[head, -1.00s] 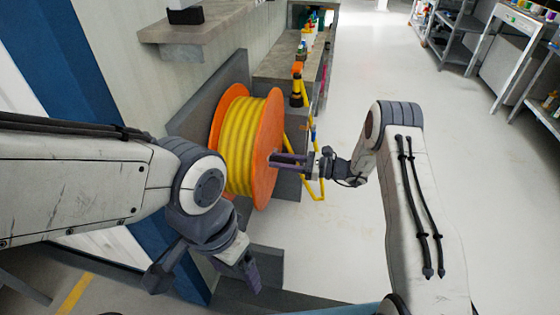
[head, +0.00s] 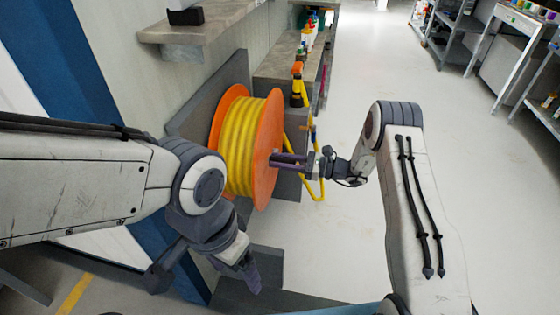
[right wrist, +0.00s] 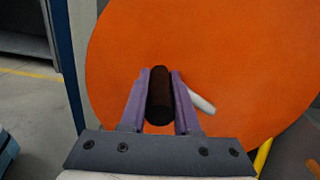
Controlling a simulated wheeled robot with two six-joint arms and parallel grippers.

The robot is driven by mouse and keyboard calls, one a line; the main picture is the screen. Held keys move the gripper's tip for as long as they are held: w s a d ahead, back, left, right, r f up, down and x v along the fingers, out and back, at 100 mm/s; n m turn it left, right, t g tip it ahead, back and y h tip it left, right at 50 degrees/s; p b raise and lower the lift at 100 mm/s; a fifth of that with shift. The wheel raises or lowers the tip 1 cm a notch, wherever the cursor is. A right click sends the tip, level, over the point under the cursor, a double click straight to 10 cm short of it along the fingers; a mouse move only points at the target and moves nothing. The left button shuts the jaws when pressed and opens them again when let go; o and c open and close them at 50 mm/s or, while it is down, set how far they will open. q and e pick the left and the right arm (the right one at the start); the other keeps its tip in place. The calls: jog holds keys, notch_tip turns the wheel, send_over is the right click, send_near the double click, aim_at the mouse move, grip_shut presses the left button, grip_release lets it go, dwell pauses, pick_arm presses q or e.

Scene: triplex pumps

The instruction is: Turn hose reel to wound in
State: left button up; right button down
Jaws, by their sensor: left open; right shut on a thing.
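The hose reel (head: 267,150) has orange side discs and a yellow hose (head: 239,148) wound around it, mounted beside the wall at the centre of the head view. In the right wrist view its orange disc (right wrist: 230,50) fills most of the picture. A dark, round crank handle (right wrist: 159,95) sticks out from the disc. My right gripper (head: 285,158) is shut on this handle, with a purple finger on each side of it in the right wrist view (right wrist: 160,88). A pale rod shows behind the fingers. My left gripper (head: 250,275) is open and empty, below the reel.
A loose loop of yellow hose (head: 321,188) hangs to the right of the reel. A bench (head: 285,62) with bottles stands behind it, and a wall shelf (head: 200,30) is above left. The floor to the right is clear up to the metal shelving.

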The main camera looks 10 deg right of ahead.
aim_at(268, 137)
jog(key=shift+w+d+r+m+p, duration=0.1)
jog(key=shift+w+r+m+p, duration=0.2)
jog(key=shift+r+m+p, duration=0.2)
jog(key=shift+w+d+r+m+p, duration=0.1)
jog(key=shift+w+r+m+p, duration=0.15)
jog(key=shift+r+m+p, duration=0.2)
jog(key=shift+w+d+r+m+p, duration=0.15)
jog(key=shift+w+r+m+p, duration=0.35)
jog(key=shift+m, duration=0.25)
jog(key=shift+w+d+r+m, duration=0.25)
jog(key=shift+w+r+m, duration=0.35)
jog(key=shift+m, duration=0.4)
jog(key=shift+w+d+r, duration=0.2)
jog(key=shift+w+r, duration=0.05)
jog(key=shift+w, duration=0.3)
jog(key=c, duration=0.7)
grip_release()
jog(key=shift+o, duration=0.2)
jog(key=p+v, duration=0.1)
jog(key=v, duration=0.9)
jog(key=shift+d, duration=0.2)
